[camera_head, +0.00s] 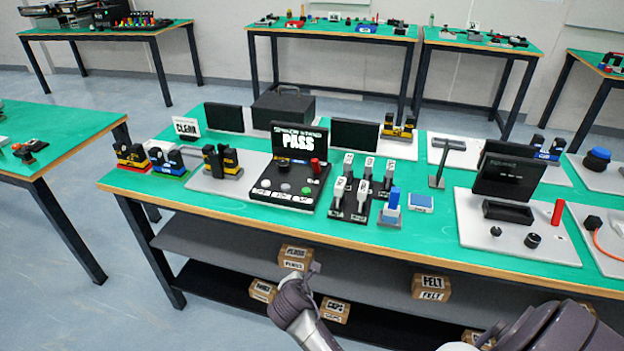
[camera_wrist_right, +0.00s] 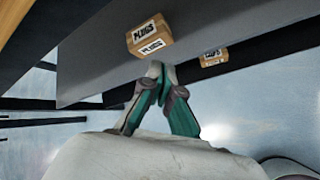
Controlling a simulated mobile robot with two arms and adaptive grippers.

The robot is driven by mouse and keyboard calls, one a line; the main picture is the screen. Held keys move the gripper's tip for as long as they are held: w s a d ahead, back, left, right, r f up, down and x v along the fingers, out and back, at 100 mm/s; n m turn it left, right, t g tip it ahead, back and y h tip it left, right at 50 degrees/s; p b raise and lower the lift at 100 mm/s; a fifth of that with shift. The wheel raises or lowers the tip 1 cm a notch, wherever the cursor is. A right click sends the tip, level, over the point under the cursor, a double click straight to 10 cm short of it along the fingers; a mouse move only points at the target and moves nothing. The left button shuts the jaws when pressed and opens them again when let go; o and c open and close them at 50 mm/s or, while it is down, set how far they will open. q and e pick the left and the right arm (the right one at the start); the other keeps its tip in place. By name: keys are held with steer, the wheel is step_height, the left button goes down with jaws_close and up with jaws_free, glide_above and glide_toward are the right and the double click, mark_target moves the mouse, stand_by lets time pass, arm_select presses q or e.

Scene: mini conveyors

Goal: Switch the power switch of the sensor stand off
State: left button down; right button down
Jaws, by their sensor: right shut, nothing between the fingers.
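The stations stand on a long green-topped table (camera_head: 240,203). One candidate is a small T-shaped grey stand (camera_head: 441,163) right of the middle. Another is a white board (camera_head: 478,232) with a dark screen (camera_head: 508,177), black knobs and a red cylinder. My right gripper (camera_head: 314,268) is low in front of the table's front edge, near the lower shelves and apart from the tabletop items. In the wrist view its fingers (camera_wrist_right: 157,70) meet at the tips, empty. My left gripper is out of view.
A black console (camera_head: 290,180) shows PASS on its screen. A box marked PLUGS (camera_head: 295,257) sits on the shelf by my right gripper and shows in the wrist view (camera_wrist_right: 149,40). A FELT box (camera_head: 431,287) is farther right. Other tables stand behind and left.

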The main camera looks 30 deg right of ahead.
steer(key=d+r+h, duration=0.1)
steer(key=r, duration=0.3)
steer(key=w+d+r+n+h, duration=0.1)
steer(key=d+r, duration=0.1)
steer(key=r, duration=0.2)
steer(key=d+r+h+b, duration=0.1)
steer(key=r, duration=0.4)
steer(key=shift+w+d+n+t, duration=0.2)
steer(key=shift+w+n+t, duration=0.1)
steer(key=shift+w+n, duration=0.1)
steer(key=n+t+h, duration=0.1)
steer(key=n+h, duration=0.2)
steer(key=n, duration=0.3)
glide_toward(308, 190)
steer(key=shift+s+d+r, duration=0.1)
steer(key=shift+r, duration=0.45)
steer(key=shift+s+d+r, duration=0.1)
steer(key=shift+d+r, duration=0.05)
steer(key=shift+r, duration=0.45)
